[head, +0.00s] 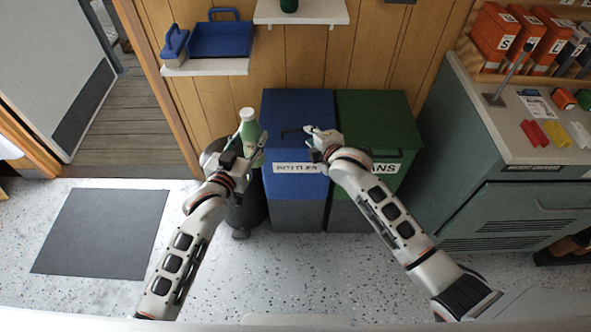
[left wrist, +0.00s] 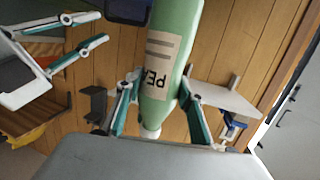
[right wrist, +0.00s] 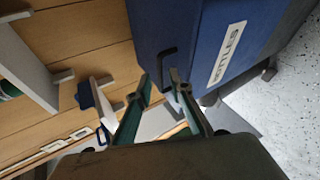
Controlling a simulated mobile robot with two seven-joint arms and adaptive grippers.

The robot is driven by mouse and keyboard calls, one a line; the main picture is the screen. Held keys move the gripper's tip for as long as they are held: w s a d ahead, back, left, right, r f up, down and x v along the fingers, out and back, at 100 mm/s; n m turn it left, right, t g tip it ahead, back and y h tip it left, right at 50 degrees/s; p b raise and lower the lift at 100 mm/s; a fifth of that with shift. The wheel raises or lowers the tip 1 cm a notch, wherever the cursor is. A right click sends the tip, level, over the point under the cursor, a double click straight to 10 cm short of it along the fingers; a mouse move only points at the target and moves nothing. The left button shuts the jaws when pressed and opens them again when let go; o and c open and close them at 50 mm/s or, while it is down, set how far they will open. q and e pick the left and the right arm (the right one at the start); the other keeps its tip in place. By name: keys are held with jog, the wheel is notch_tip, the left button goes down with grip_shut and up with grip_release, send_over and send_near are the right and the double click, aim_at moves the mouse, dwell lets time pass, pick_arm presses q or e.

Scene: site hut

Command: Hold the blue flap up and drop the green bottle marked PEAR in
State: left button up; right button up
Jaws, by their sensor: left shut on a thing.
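My left gripper (head: 246,150) is shut on the green bottle (head: 249,128) and holds it upright, left of the blue bin. The blue flap (head: 297,108) is down on the bin marked BOTTLES (head: 297,185). My right gripper (head: 316,138) is over the flap near its handle. In the right wrist view its fingers (right wrist: 160,78) are apart, with the dark handle (right wrist: 167,58) close to their tips; contact cannot be told.
A green bin marked CANS (head: 375,120) stands right beside the blue one. A dark round bin (head: 246,212) is below my left gripper. Wall shelves (head: 205,67) hang behind. A cabinet (head: 530,215) with a cluttered top is at the right. The floor at left has a dark mat (head: 100,232).

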jog(key=shift+x, duration=3.3)
grip_shut()
jog(key=shift+o, duration=0.6)
grip_release()
